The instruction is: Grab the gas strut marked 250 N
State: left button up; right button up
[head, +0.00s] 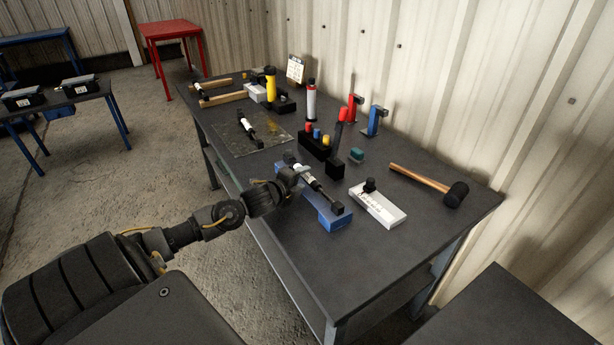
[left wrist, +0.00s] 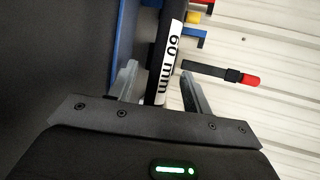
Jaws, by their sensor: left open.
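A gas strut with a dark rod and white label (head: 315,184) lies along a blue cradle (head: 333,219) near the table's front edge. My left gripper (head: 294,174) is at the strut's far end. Its open fingers (left wrist: 159,78) stand on either side of the strut, apart from it as far as I can see. A second black-and-white strut (head: 246,126) lies on a mat (head: 228,143) farther back; its marking is too small to read.
A black rack (head: 315,147) with coloured pieces stands behind the cradle. A white box (head: 379,205) and a mallet (head: 430,182) lie to the right. Red and blue clamp-like tools (head: 376,121) stand near the corrugated wall. The table's front right is clear.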

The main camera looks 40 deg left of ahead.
pick_arm(q)
jog(key=shift+w+r, duration=0.1)
jog(key=shift+w, duration=0.1)
jog(key=p+x, duration=0.1)
jog(key=x, duration=0.4)
jog(key=shift+d, duration=0.15)
jog(key=shift+s, duration=0.1)
grip_shut()
